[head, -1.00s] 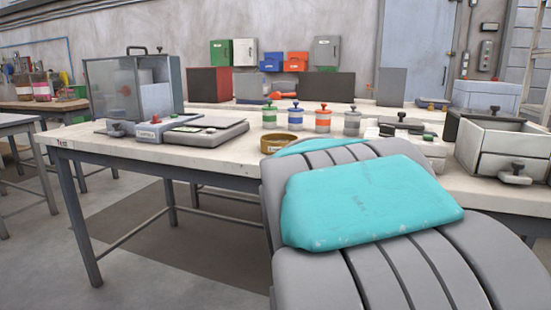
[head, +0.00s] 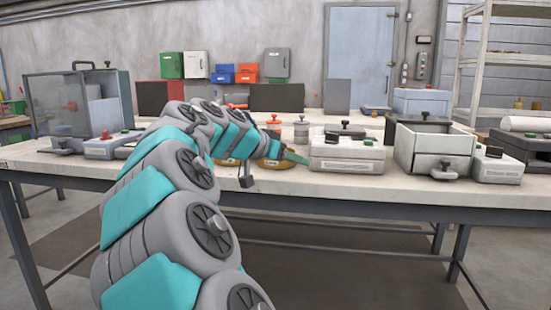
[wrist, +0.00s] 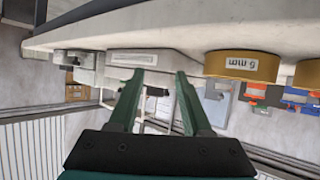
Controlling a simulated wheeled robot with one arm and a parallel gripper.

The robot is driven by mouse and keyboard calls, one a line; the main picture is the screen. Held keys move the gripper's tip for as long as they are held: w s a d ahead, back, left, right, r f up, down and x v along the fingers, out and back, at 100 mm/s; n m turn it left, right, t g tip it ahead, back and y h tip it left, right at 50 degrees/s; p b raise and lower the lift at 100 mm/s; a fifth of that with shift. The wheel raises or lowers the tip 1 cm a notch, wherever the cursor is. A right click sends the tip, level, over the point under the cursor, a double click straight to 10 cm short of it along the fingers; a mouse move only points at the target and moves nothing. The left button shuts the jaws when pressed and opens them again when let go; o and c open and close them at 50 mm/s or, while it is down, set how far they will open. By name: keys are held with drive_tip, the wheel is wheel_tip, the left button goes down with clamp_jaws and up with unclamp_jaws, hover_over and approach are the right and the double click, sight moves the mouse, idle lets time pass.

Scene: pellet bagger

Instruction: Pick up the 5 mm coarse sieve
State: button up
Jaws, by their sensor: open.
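A brass-coloured round sieve (wrist: 241,66) with a pale label ending in "mm" hangs upside down in the wrist view, right of my fingers. The digit looks like a 5, but I cannot be sure. A second brass sieve (wrist: 309,74) is cut off at the right edge. In the head view, a brass sieve (head: 270,162) shows partly behind my wrist on the table, and another brass piece (head: 228,162) is mostly hidden by my arm. My gripper (wrist: 158,78) is open and empty, its green fingers apart from the sieve. It also shows small in the head view (head: 298,157).
A white boxed device (head: 346,158) stands just right of my gripper on the table (head: 330,188). A drawer box (head: 432,148) is farther right. Lidded jars (head: 301,131) stand behind. A clear cabinet (head: 75,103) is at the left. The table's front strip is clear.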

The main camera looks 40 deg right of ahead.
drive_tip(key=n+t, duration=0.1)
drive_tip(key=t, duration=0.1)
approach(289, 166)
drive_tip(key=r, duration=0.3)
drive_tip(key=shift+w+a+r, duration=0.2)
drive_tip(key=shift+w+a, duration=0.05)
drive_tip(key=shift+a, duration=0.15)
drive_tip(key=p+x, duration=0.2)
drive_tip(key=x, duration=0.9)
drive_tip(key=shift+d+f, duration=0.1)
drive_tip(key=shift+d, duration=0.3)
drive_tip(key=shift+c, duration=0.4)
clamp_jaws()
